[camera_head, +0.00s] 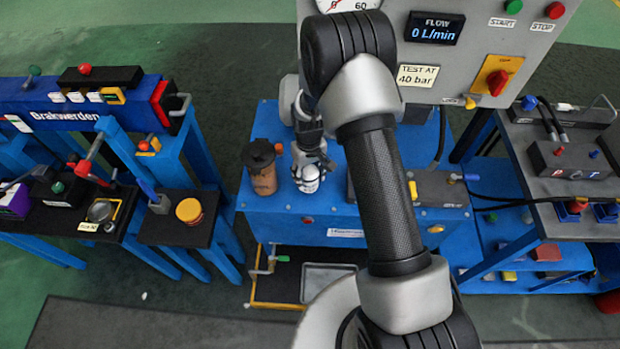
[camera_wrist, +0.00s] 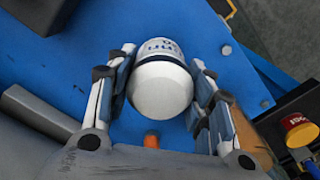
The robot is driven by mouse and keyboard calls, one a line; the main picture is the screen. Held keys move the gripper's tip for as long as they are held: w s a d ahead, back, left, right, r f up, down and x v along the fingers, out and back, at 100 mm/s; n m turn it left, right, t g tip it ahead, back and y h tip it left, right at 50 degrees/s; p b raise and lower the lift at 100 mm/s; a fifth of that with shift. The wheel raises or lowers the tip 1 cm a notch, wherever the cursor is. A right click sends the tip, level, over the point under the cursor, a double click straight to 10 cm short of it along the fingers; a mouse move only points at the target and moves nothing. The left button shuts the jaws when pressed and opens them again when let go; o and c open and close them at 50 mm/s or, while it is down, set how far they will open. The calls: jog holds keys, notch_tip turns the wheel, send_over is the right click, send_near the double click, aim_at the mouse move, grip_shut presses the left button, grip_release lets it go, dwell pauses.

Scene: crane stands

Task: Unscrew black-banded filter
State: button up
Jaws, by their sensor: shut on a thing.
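A white, rounded filter (camera_wrist: 160,88) with a thin dark line around it and blue lettering is between the fingers in the wrist view. In the head view the white filter (camera_head: 308,178) is at the front of the blue tank's top, partly covered by the fingers. My gripper (camera_head: 312,160) reaches down to it from above. In the wrist view my gripper (camera_wrist: 165,98) has one finger on each side of the filter and is shut on it. The filter's mount and thread are hidden.
A brown canister with a black top (camera_head: 262,172) stands close to the left on the blue tank (camera_head: 345,215). A grey valve block (camera_head: 440,188) is to the right. The control panel (camera_head: 470,60) rises behind. An empty tray (camera_head: 328,283) is below.

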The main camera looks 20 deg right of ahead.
jog(key=n, duration=0.4)
jog(key=shift+r, duration=0.1)
jog(key=shift+n, duration=0.3)
jog(key=shift+n, duration=1.8)
grip_shut()
jog(key=shift+n, duration=0.6)
jog(key=n, duration=0.3)
jog(key=shift+n, duration=1.1)
